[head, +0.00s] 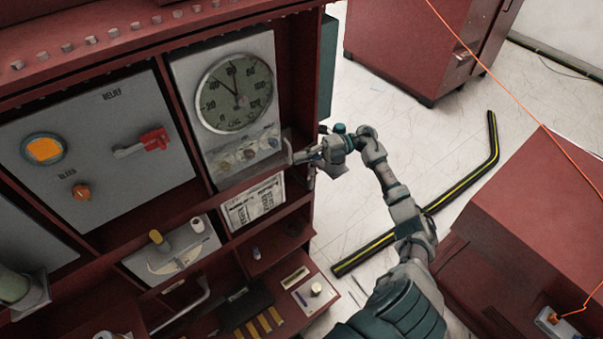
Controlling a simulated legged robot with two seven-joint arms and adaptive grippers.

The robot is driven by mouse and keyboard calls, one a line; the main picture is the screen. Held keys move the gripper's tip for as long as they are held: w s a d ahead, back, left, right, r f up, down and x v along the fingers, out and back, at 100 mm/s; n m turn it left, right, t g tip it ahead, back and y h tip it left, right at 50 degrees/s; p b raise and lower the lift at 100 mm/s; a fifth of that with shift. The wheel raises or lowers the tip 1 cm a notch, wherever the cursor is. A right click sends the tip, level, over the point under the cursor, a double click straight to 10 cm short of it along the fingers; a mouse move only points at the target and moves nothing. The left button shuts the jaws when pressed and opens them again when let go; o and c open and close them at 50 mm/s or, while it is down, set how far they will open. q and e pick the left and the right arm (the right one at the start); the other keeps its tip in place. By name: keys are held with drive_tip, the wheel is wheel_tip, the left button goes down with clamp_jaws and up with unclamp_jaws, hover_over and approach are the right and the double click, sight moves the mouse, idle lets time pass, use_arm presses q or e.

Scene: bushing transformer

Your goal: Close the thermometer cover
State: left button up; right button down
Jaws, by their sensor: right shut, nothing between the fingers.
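The thermometer (235,93) is a large round dial with a pale rim and a dark needle, set in a light grey panel in the upper middle of the red cabinet. The panel around it appears to be its cover (183,72); I cannot tell whether it is flush or ajar. A small pale handle (288,150) stands at the panel's lower right edge. My right gripper (302,157) is shut and empty, close beside this handle; whether they touch is unclear. My left gripper is not in view.
A grey panel (100,150) with a red lever (143,144) lies left of the thermometer. A printed label (253,203) and open shelves are below. A black-yellow strip (440,200) lies on the floor. A red box (535,220) stands right of my arm.

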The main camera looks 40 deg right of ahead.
drive_tip(key=shift+w+d+r, duration=0.15)
drive_tip(key=shift+w+d, duration=0.1)
drive_tip(key=shift+d, duration=0.05)
drive_tip(key=shift+a+r, duration=0.1)
